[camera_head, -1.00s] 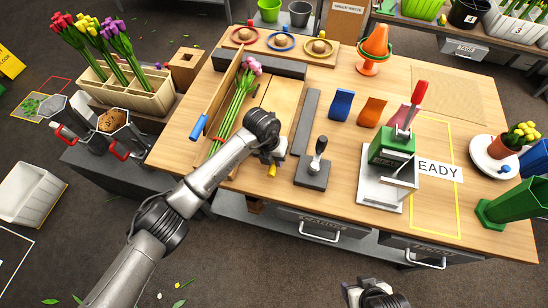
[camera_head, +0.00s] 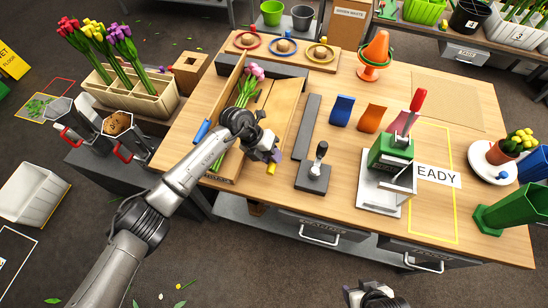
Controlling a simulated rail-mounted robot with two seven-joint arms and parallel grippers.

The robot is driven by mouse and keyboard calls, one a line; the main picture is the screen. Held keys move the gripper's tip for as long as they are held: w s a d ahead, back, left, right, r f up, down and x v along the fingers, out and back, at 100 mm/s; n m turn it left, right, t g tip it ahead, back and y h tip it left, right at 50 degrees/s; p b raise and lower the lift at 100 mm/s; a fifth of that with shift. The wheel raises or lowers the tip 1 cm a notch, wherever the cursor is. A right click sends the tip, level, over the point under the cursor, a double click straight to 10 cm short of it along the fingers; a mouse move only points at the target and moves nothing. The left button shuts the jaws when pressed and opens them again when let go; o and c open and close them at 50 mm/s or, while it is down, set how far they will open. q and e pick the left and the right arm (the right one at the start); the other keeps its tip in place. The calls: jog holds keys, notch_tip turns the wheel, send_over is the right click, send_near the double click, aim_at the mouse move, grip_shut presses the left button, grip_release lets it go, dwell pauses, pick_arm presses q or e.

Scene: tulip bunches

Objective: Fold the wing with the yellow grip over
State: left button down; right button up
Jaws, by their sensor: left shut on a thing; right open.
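The wooden wrapping jig holds a bunch of pink tulips (camera_head: 246,88) with green stems. Its left wing (camera_head: 218,108) stands raised and carries a blue grip (camera_head: 201,131). The right wing (camera_head: 284,104) is a pale board that appears to lie open to the right of the stems. Its yellow grip (camera_head: 271,169) shows at its near end. My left gripper (camera_head: 273,157) is shut on the yellow grip, with its fingers partly hidden by the wrist. My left forearm covers the lower stems. My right gripper (camera_head: 366,290) is open and empty at the bottom edge, away from the table.
A dark stamp (camera_head: 314,172), blue holder (camera_head: 342,107), orange holder (camera_head: 371,118) and green press (camera_head: 388,160) stand right of the jig. A tulip crate (camera_head: 130,95) is at the left. Ring stands (camera_head: 283,46) and an orange cone (camera_head: 375,52) are behind.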

pick_arm(q)
jog(key=shift+w+a+r+h+p, duration=0.1)
jog(key=shift+a+r+h+p, duration=0.2)
jog(key=shift+r, duration=0.2)
jog(key=shift+w+a+r+h+p, duration=0.15)
jog(key=shift+a+r+h, duration=0.15)
jog(key=shift+r, duration=0.2)
jog(key=c, duration=1.4)
grip_release()
jog(key=o, duration=0.5)
jog(key=shift+a, duration=0.1)
jog(key=shift+p+v, duration=0.5)
jog(key=shift+v, duration=6.4)
